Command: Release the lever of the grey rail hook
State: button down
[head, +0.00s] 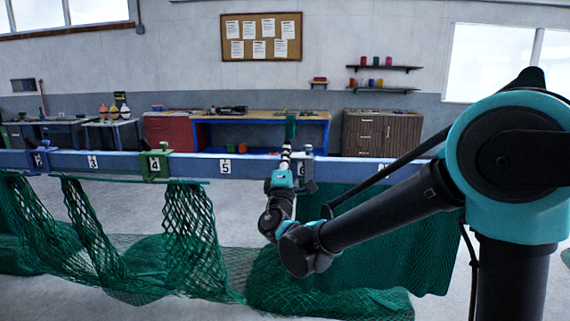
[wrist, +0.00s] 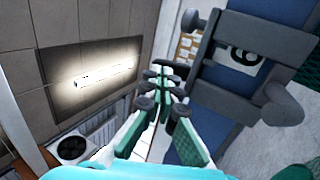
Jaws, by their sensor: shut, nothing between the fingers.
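The grey rail hook (head: 306,168) sits on the blue rail at number 6, partly hidden behind my wrist in the head view. In the wrist view the hook (wrist: 213,78) is a large grey frame at the upper right, with rounded ends and the number 6 plate showing through it. Which part is its lever I cannot tell for certain. My gripper (head: 291,128) points upward just left of the hook. In the wrist view its green fingers (wrist: 168,76) are together and empty, beside the hook's left side; whether they touch it is unclear.
The blue rail (head: 262,169) runs across the picture, with a green hook (head: 154,164) at 4 and a blue hook (head: 38,160) at far left. Green nets (head: 190,225) hang from it and lie on the floor. Workbenches (head: 260,117) stand along the back wall.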

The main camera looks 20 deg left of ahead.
aim_at(287, 140)
jog(key=shift+w+r, duration=0.15)
jog(key=shift+w, duration=0.1)
jog(key=shift+w+r+g+h, duration=0.1)
jog(key=shift+r+g+h, duration=0.25)
jog(key=shift+g, duration=0.45)
jog(key=shift+w+a+r+g+h, duration=0.1)
jog(key=shift+w+r+g+h, duration=0.15)
jog(key=shift+g, duration=0.3)
jog(key=shift+r+g+h, duration=0.1)
jog(key=shift+r+g, duration=0.25)
jog(key=shift+g, duration=0.2)
jog(key=g, duration=0.2)
jog(key=w+r+g+h, duration=0.1)
jog(key=g, duration=0.1)
jog(key=shift+w+a, duration=0.2)
